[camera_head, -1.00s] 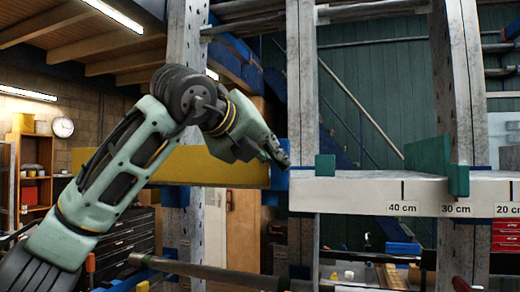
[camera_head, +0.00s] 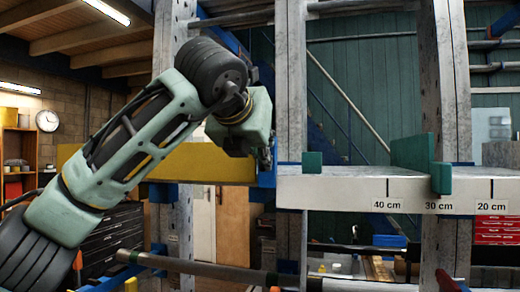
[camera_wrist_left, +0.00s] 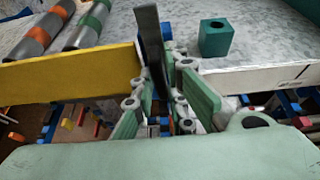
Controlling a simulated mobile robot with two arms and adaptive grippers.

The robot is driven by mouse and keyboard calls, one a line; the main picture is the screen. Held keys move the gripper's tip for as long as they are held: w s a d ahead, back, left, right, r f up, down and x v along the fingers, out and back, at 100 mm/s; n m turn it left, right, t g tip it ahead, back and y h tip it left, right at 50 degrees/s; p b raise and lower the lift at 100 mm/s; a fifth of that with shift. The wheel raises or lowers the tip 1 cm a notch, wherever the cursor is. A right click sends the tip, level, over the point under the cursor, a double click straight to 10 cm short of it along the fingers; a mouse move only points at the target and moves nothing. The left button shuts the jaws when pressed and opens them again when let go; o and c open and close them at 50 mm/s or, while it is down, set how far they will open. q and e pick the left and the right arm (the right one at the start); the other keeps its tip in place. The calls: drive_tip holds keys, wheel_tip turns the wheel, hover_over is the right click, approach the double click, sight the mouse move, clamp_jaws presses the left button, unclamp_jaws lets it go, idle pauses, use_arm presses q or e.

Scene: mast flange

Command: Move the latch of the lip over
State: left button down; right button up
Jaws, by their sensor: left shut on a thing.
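The yellow lip (camera_head: 200,163) runs across the left of the head view and also shows at the left of the left wrist view (camera_wrist_left: 70,80). A dark upright bar (camera_wrist_left: 150,45), which looks like the latch, stands at the lip's right end, beside the white shelf edge (camera_wrist_left: 250,80). My left gripper (camera_wrist_left: 163,92) is shut on this latch, its green-padded fingers on either side of it. In the head view the gripper (camera_head: 265,158) is at the gap between lip and white edge, mostly hidden by my wrist. My right gripper is not in view.
A small green block (camera_head: 312,162) stands on the shelf right of the latch. A larger green plate (camera_head: 420,160) stands by the 30 cm mark. Grey upright posts (camera_head: 291,90) frame the gap. Rolls with orange and green bands (camera_wrist_left: 90,25) lie behind the lip.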

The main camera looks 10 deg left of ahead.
use_arm(q)
drive_tip(key=shift+f, duration=0.35)
drive_tip(key=c, duration=2)
unclamp_jaws()
drive_tip(key=shift+o, duration=1)
drive_tip(key=shift+r, duration=0.2)
drive_tip(key=v, duration=1.2)
drive_tip(key=shift+r, duration=0.1)
